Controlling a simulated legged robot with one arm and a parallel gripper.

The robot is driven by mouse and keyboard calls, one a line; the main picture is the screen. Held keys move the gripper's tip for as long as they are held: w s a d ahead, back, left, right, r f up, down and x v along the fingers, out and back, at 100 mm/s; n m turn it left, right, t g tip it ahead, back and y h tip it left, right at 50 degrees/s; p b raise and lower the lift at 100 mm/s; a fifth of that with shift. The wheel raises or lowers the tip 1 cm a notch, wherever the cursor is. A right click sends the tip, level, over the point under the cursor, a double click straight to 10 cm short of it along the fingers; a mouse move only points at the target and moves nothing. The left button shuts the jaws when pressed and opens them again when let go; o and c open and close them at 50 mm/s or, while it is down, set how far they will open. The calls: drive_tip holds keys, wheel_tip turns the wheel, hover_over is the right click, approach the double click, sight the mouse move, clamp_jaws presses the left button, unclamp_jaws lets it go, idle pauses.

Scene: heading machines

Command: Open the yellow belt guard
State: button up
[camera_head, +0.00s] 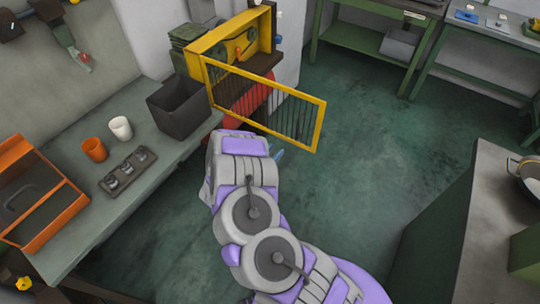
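The yellow belt guard (314,122) is a framed panel with thin vertical bars. It stands swung out from the yellow housing (205,42) on the machine, over the floor. The housing's front is uncovered and pulleys show inside it. My gripper (279,153) is below and left of the guard's panel. Only small bluish tips show past the end of my purple and grey arm. The arm hides most of the gripper, and I cannot tell whether it touches the guard or is open.
A bench at left holds a dark bin (183,108), an orange cup (95,149), a white cup (121,128), a dark tray (128,170) and an orange case (60,215). Green tables (350,38) stand at the back. A grey-topped cabinet (490,215) is at right. The middle floor is clear.

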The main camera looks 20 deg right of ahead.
drive_tip(key=shift+v, duration=0.85)
drive_tip(key=w+a+r+n+t+y, duration=0.1)
drive_tip(key=w+a+r+y, duration=0.2)
drive_tip(key=w+a+y, duration=0.45)
drive_tip(key=w+a+r+n+y, duration=0.1)
drive_tip(key=w+a+r+y, duration=0.3)
drive_tip(key=a, duration=0.6)
drive_tip(key=s+a+r+n+g+y, duration=0.2)
drive_tip(key=s+a+r+n+y, duration=0.3)
drive_tip(key=s+a+r+y, duration=0.45)
drive_tip(key=s+d+r+n+g+h, duration=0.1)
drive_tip(key=s+d, duration=0.4)
drive_tip(key=s, duration=0.8)
drive_tip(key=s+d+r+n+g+h, duration=0.2)
drive_tip(key=s+d+g, duration=0.4)
drive_tip(key=s, duration=0.7)
drive_tip(key=s+d+r+n+g+h, duration=0.1)
drive_tip(key=s+d+r, duration=0.4)
drive_tip(key=s, duration=0.8)
drive_tip(key=shift+d+r+n+g+h, duration=0.35)
drive_tip(key=shift+d+g+h, duration=0.3)
drive_tip(key=shift+g+h, duration=0.4)
